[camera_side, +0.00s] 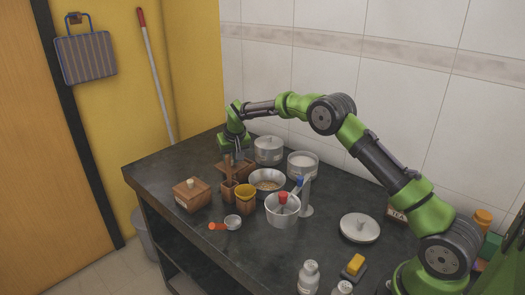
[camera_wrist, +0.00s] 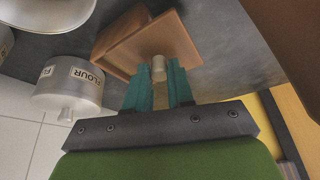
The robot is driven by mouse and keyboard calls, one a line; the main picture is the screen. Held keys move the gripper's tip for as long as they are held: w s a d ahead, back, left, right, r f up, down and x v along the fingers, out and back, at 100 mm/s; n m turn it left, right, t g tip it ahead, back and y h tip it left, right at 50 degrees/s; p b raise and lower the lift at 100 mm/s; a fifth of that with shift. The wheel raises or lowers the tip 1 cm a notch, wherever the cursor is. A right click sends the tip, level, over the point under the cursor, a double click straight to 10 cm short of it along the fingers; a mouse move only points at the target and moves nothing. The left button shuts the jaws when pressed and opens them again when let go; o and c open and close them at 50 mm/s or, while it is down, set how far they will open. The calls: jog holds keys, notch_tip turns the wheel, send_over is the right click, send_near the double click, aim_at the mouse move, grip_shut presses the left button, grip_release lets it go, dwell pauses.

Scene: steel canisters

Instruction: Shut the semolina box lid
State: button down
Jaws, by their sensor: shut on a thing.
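My gripper (camera_side: 228,153) is shut on the pale knob (camera_wrist: 158,68) of a brown wooden lid (camera_wrist: 178,40), seen between the teal fingers in the wrist view. The lid is tilted beside an open wooden box (camera_wrist: 118,42), which also shows in the side view (camera_side: 238,169) below and right of my gripper. I cannot tell whether lid and box touch. No label shows on this box, so I cannot confirm that it is the semolina box.
A closed wooden box with a knob (camera_side: 192,194) stands left. A flour canister (camera_wrist: 68,90), bowl (camera_side: 267,179), yellow-rimmed jar (camera_side: 245,198) and pot (camera_side: 283,212) stand close by. The counter's left back corner (camera_side: 165,165) is clear.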

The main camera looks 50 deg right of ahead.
aim_at(240, 162)
jog(key=shift+d, duration=0.1)
jog(key=shift+d, duration=1.95)
jog(key=c, duration=1)
grip_release()
jog(key=shift+a, duration=0.1)
jog(key=shift+r, duration=0.25)
jog(key=v, duration=1.6)
jog(key=shift+r, duration=0.2)
jog(key=shift+s, duration=0.1)
